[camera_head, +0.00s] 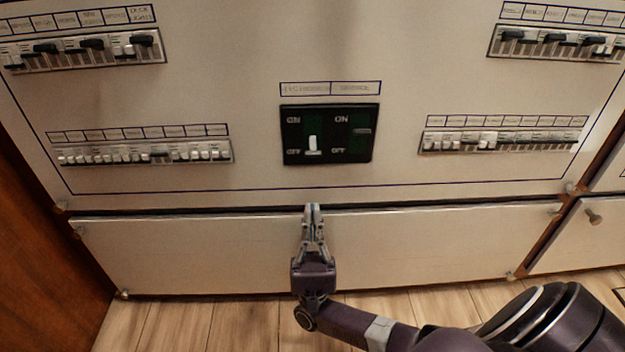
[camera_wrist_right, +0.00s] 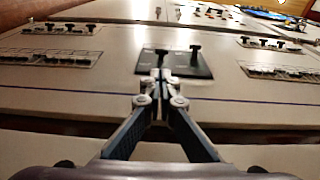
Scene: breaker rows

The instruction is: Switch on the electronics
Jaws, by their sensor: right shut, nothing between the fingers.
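A black switch block (camera_head: 327,134) sits in the middle of the pale panel, with ON and OFF marks and two switches under a label strip (camera_head: 330,88). The label's print is hard to read. The left, white switch (camera_head: 312,146) is at the OFF end. The right, dark switch (camera_head: 362,131) is near mid-height. My right gripper (camera_head: 313,207) is shut and empty, just below the block in the head view. In the right wrist view the gripper (camera_wrist_right: 160,75) points at the block (camera_wrist_right: 175,62) and covers part of its lower edge. My left gripper is not in view.
Breaker rows flank the block at lower left (camera_head: 145,152) and lower right (camera_head: 503,140). More rows are at upper left (camera_head: 80,47) and upper right (camera_head: 556,43). A lower panel (camera_head: 190,255) lies below a dark gap. A knob (camera_head: 594,216) sticks out at right.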

